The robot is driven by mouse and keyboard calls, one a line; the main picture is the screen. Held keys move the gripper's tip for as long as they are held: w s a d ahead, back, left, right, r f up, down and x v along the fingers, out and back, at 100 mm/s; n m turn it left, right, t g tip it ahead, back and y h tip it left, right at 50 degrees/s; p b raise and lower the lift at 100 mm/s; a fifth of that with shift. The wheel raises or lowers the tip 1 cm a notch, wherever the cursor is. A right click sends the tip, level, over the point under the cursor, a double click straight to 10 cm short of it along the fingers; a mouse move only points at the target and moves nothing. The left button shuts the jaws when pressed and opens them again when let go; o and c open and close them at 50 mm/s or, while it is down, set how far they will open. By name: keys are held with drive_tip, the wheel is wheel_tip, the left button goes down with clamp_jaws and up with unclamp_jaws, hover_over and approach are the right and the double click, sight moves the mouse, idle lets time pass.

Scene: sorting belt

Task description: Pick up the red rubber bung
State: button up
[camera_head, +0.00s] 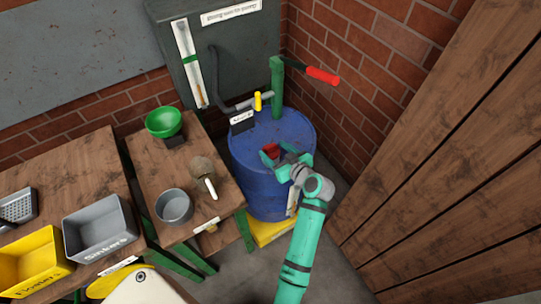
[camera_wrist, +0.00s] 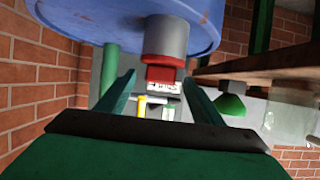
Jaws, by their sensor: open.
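The red rubber bung (camera_head: 270,151) shows on top of the blue drum (camera_head: 252,185) in the head view, close to my gripper (camera_head: 281,160). In the wrist view, which looks upside down, the red bung (camera_wrist: 165,72) sits at the end of a short grey cylinder (camera_wrist: 165,38) on the drum top (camera_wrist: 85,15). My gripper (camera_wrist: 160,80) is open, with one green finger on either side of the bung in that picture. I cannot tell whether the fingers touch it or how far beyond their tips it is.
A green hand pump (camera_head: 277,90) with a red handle (camera_head: 322,75) rises behind the bung. A wooden bench (camera_head: 150,185) holds a green funnel (camera_head: 163,121) and a grey pot (camera_head: 174,206). A plank wall stands at right.

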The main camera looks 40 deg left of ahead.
sight(272, 149)
drive_tip(key=shift+x, duration=1.6)
drive_tip(key=c, duration=1.5)
drive_tip(key=shift+o, duration=0.2)
drive_tip(key=shift+f, duration=0.1)
